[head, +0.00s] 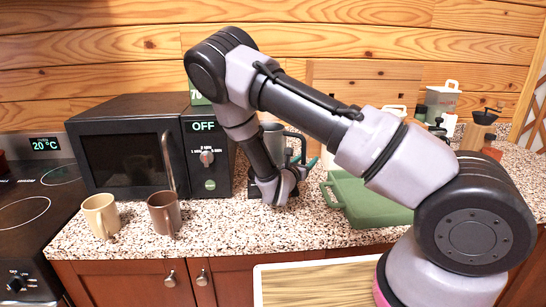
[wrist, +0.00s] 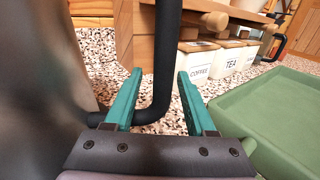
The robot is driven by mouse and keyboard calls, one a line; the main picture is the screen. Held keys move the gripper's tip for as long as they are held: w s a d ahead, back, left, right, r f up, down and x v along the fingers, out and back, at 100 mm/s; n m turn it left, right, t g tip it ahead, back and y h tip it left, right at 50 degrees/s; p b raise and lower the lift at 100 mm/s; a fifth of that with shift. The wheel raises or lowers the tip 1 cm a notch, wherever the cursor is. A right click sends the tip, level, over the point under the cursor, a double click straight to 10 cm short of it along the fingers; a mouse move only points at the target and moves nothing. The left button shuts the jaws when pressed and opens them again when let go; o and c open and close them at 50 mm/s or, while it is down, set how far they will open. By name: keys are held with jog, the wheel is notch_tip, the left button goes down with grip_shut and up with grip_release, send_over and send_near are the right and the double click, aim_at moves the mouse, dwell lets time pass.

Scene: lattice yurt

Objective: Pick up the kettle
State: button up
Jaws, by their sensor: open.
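The kettle (head: 272,136) is grey metal with a black handle and stands on the counter right of the microwave, partly hidden behind my arm. In the wrist view its grey body (wrist: 45,80) fills the left side. Its black handle (wrist: 167,60) runs down between my fingers and bends left toward the body. My gripper (wrist: 159,82) is open, with one teal finger on each side of the handle. I cannot tell whether either finger touches it. In the head view my gripper (head: 304,162) is mostly hidden by my wrist.
A black microwave (head: 120,150) is left of the kettle, with a beige mug (head: 100,215) and a brown mug (head: 163,213) in front. A green tray-like box (head: 365,205) lies close on the right. Labelled canisters (wrist: 198,62) stand behind. Speckled counter (head: 250,232) in front is clear.

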grip_shut()
dwell(1.4)
